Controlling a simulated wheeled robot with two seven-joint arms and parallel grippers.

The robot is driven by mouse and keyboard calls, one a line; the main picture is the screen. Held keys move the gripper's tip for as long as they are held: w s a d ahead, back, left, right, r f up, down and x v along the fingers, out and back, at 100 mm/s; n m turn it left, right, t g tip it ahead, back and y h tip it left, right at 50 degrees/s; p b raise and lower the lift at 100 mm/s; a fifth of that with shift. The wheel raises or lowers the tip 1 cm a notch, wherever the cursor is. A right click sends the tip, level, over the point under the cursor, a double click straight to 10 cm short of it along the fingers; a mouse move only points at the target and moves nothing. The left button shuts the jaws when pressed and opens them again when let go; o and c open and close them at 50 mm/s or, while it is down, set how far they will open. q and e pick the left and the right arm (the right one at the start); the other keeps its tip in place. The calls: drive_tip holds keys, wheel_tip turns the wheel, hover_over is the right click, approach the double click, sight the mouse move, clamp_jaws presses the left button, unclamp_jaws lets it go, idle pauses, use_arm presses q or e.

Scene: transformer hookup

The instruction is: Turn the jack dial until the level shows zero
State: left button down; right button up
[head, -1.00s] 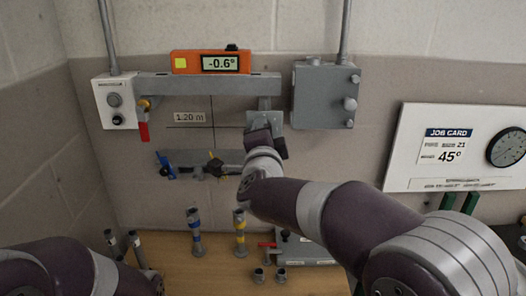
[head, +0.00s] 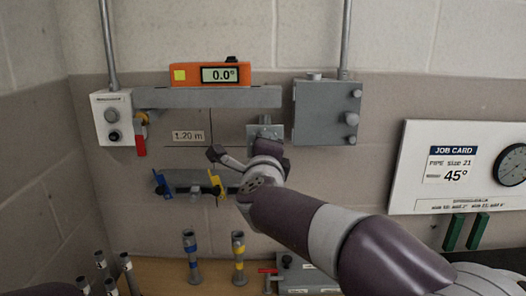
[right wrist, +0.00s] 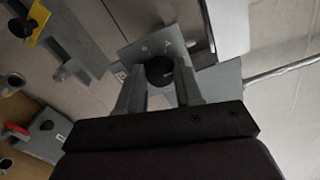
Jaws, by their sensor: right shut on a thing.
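The orange level (head: 240,68) sits on the grey beam (head: 210,97), and its display reads 0.0°. The beam looks horizontal. The jack's grey plate (head: 265,131) hangs below the beam's right end. My right gripper (head: 266,142) is in front of that plate, and its arm hides most of the dial in the head view. In the right wrist view my right gripper (right wrist: 160,82) is shut on the round black jack dial (right wrist: 159,69), with one finger on each side. My left gripper is out of view.
A grey box (head: 325,108) is right of the beam. A control box (head: 112,118) and red-handled lever (head: 141,140) are at its left. Below are a blue-and-yellow clamp bar (head: 190,182) and banded posts (head: 191,256) on the bench. The job card board (head: 455,165) is at right.

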drive_tip(key=shift+f, duration=0.25)
drive_tip(key=o, duration=1)
drive_tip(key=shift+s+d+r, duration=0.1)
drive_tip(key=shift+r, duration=0.05)
drive_tip(key=s+b, duration=0.1)
drive_tip(key=s, duration=1.1)
drive_tip(key=shift+s+b, duration=0.35)
